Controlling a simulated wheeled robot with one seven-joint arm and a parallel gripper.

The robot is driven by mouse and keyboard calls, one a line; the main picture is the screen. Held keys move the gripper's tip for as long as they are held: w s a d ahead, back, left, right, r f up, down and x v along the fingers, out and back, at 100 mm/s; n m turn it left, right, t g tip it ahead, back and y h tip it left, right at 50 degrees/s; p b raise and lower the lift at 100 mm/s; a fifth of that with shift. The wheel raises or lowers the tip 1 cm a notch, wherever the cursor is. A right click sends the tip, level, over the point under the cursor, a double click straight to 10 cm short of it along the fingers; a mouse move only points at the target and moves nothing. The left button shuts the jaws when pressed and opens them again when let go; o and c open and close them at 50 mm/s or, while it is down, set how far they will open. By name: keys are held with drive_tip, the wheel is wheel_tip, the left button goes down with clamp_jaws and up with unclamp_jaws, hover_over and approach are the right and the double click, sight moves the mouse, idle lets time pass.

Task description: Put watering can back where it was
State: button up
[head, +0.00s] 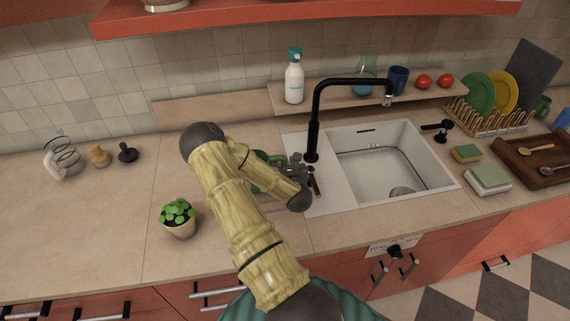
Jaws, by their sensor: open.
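A green object (258,184), which looks like the watering can, stands on the counter just left of the sink. My forearm and gripper hide most of it, and only green patches show. My gripper (311,178) is low over the counter beside it, at the left edge of the sink surround. Its jaws are open, but their tips are small and partly hidden. I cannot tell whether the green object is between the jaws or touching them.
A potted plant (178,217) stands left of my arm. The black faucet (314,125) rises just behind my gripper, with the sink (385,165) to the right. A spray bottle (294,78) stands on the back ledge. The left counter is mostly clear.

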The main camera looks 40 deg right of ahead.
drive_tip(key=shift+r, duration=0.1)
drive_tip(key=p+v, duration=0.2)
drive_tip(key=v, duration=1)
drive_tip(key=shift+p, duration=0.35)
idle(0.7)
